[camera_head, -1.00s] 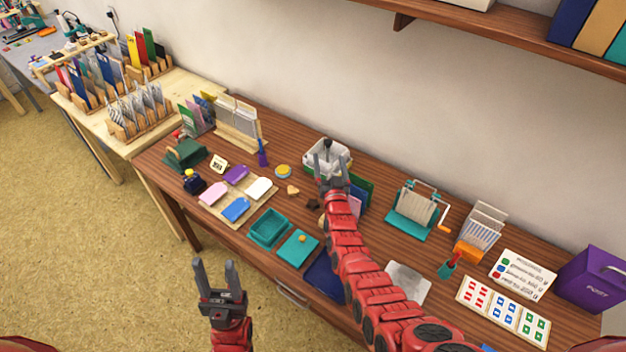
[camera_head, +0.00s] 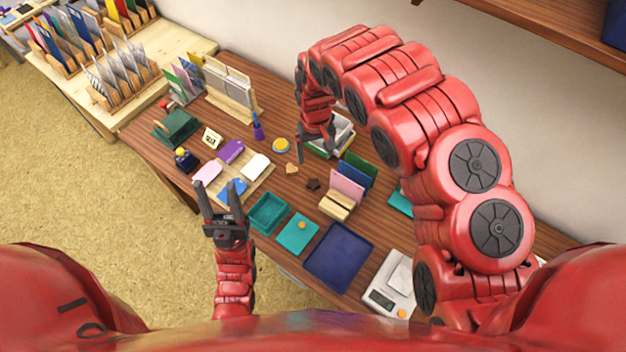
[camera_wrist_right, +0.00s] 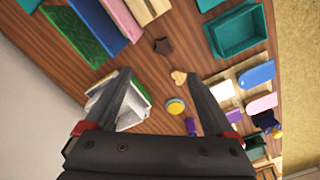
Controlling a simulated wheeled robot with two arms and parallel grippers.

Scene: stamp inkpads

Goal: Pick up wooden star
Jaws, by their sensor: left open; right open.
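The wooden star (camera_head: 313,184) is a small dark brown piece lying flat on the brown table, just right of a light wooden heart (camera_head: 292,168). The star also shows in the right wrist view (camera_wrist_right: 163,46), beyond the fingertips, with the heart (camera_wrist_right: 179,77) nearer. My right gripper (camera_head: 316,155) points down, open and empty, above the table near the white bin, behind the star. In the right wrist view its fingers (camera_wrist_right: 157,78) are spread with nothing between them. My left gripper (camera_head: 218,190) is open and empty, at the front of the table by the inkpads.
A white bin (camera_head: 341,136) stands behind the right gripper. An upright rack with pink and blue cards (camera_head: 346,187) is right of the star. A teal tray (camera_head: 268,213) lies in front. A yellow round tin (camera_head: 281,145) is behind the heart.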

